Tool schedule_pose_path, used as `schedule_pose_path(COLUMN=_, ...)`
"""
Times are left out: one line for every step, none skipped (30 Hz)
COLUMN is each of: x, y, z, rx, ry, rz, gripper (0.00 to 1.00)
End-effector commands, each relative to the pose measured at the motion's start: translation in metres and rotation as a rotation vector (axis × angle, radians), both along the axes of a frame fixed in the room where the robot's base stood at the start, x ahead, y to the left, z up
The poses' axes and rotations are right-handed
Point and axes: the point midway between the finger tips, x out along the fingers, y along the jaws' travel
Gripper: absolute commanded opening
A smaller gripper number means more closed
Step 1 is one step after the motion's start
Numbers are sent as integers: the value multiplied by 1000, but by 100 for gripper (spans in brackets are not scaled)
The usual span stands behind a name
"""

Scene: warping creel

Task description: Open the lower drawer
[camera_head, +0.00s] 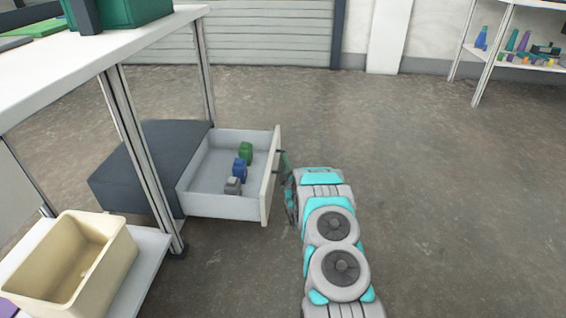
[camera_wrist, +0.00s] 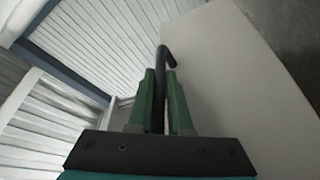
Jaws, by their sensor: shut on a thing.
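The lower drawer (camera_head: 228,202) is pulled out from a dark grey cabinet (camera_head: 125,178) under the white table in the head view. Its light front panel (camera_head: 270,178) faces right. A green, a blue and a grey item stand in a row inside it. My gripper (camera_head: 284,162) is at the outer side of the front panel, partly hidden by my arm. In the wrist view my gripper's green fingers (camera_wrist: 160,98) are closed around the dark bar handle (camera_wrist: 164,60). The pale drawer front (camera_wrist: 225,80) fills the right of that view.
The white table (camera_head: 60,75) stands on metal legs at the left, with a dark green box (camera_head: 130,12) on top. A cream bin (camera_head: 75,262) sits on a low shelf. A shelf with bottles (camera_head: 520,58) is at the far right. The floor right of my arm is clear.

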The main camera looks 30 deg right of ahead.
Motion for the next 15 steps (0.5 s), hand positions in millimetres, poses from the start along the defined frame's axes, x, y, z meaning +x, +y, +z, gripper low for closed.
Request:
schedule_pose_path(x=0, y=0, z=-1, rx=0, ry=2, rz=0, gripper=0)
schedule_pose_path(x=0, y=0, z=-1, rx=0, ry=2, rz=0, gripper=18)
schedule_pose_path(x=0, y=0, z=-1, rx=0, ry=2, rz=0, gripper=23)
schedule_pose_path(x=0, y=0, z=-1, rx=0, ry=2, rz=0, gripper=26)
schedule_pose_path(x=0, y=0, z=-1, rx=0, ry=2, rz=0, gripper=30)
schedule_pose_path(x=0, y=0, z=-1, rx=0, ry=1, rz=0, gripper=34)
schedule_pose_path(x=0, y=0, z=-1, rx=0, ry=1, rz=0, gripper=38)
schedule_pose_path(x=0, y=0, z=-1, rx=0, ry=1, rz=0, gripper=41)
schedule_pose_path(x=0, y=0, z=0, rx=0, ry=1, rz=0, gripper=45)
schedule_pose_path(x=0, y=0, z=0, rx=0, ry=1, rz=0, gripper=47)
schedule_pose_path(x=0, y=0, z=0, rx=0, ry=1, rz=0, gripper=47)
schedule_pose_path(x=0, y=0, z=0, rx=0, ry=1, rz=0, gripper=47)
schedule_pose_path(x=0, y=0, z=0, rx=0, ry=1, rz=0, gripper=47)
schedule_pose_path(x=0, y=0, z=0, rx=0, ry=1, rz=0, gripper=47)
schedule_pose_path(x=0, y=0, z=0, rx=0, ry=0, rz=-1, gripper=47)
